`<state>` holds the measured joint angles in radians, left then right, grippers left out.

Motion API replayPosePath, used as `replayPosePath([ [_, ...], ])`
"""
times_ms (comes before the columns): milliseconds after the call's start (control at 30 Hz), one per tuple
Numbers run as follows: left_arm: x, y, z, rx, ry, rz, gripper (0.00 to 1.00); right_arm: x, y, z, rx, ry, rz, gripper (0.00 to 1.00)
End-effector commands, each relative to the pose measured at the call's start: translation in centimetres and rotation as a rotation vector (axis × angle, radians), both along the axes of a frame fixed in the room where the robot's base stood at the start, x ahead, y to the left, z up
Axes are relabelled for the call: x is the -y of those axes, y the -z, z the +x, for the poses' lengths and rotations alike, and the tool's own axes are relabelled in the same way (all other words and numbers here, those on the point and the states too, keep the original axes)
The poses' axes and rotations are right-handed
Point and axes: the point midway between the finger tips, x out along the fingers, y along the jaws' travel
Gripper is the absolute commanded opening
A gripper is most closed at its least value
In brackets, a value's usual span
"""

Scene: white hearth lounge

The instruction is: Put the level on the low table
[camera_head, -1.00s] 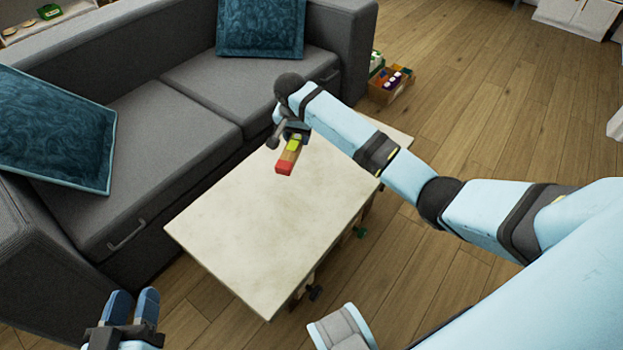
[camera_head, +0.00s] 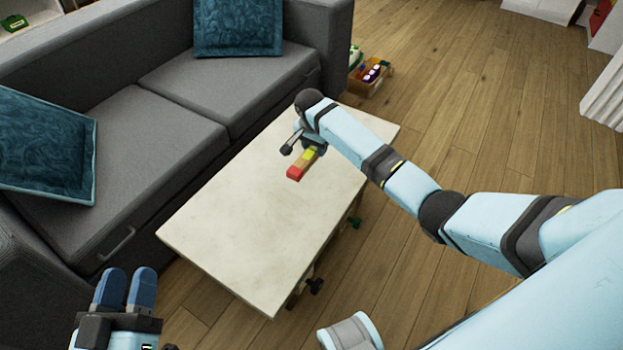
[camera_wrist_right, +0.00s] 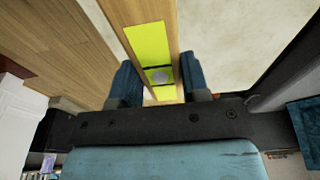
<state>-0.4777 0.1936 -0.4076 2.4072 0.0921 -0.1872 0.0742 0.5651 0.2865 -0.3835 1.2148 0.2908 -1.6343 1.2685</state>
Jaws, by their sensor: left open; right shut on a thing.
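The level (camera_head: 295,173), a bar with a red end and a yellow part, is in my right gripper (camera_head: 312,149) over the middle of the low table (camera_head: 235,220). In the right wrist view the level (camera_wrist_right: 150,45) shows wood-coloured sides and a bright yellow window, and runs between the two blue fingers of the gripper (camera_wrist_right: 161,82). The pale tabletop lies below it. I cannot tell whether the level touches the tabletop. My left gripper (camera_head: 126,290) is open and empty, at the lower left, in front of the table's near left end.
A grey sofa (camera_head: 185,100) with teal cushions (camera_head: 238,27) runs along the table's left side. A box of small coloured things (camera_head: 370,78) stands on the wood floor beyond the table. The bare tabletop around the level is clear.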

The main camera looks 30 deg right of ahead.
Motion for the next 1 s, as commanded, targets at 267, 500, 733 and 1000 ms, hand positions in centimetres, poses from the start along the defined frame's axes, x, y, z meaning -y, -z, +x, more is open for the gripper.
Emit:
replayPosePath([
  [267,0.6,2.0,0.0,-0.023,0.039,-0.004,0.43,0.0,7.4,0.0,0.0,-0.001,-0.001,0.14],
  [500,0.7,3.4,0.1,-0.072,0.054,0.02,0.43,0.0,9.5,0.0,0.002,0.0,0.0,0.14],
  [733,0.9,5.9,0.2,-0.138,0.075,0.055,0.43,0.0,13.0,0.0,0.001,0.0,0.001,0.14],
  [1000,1.0,6.1,0.1,-0.155,0.081,0.062,0.43,0.0,13.3,0.0,0.002,0.0,0.0,0.14],
])
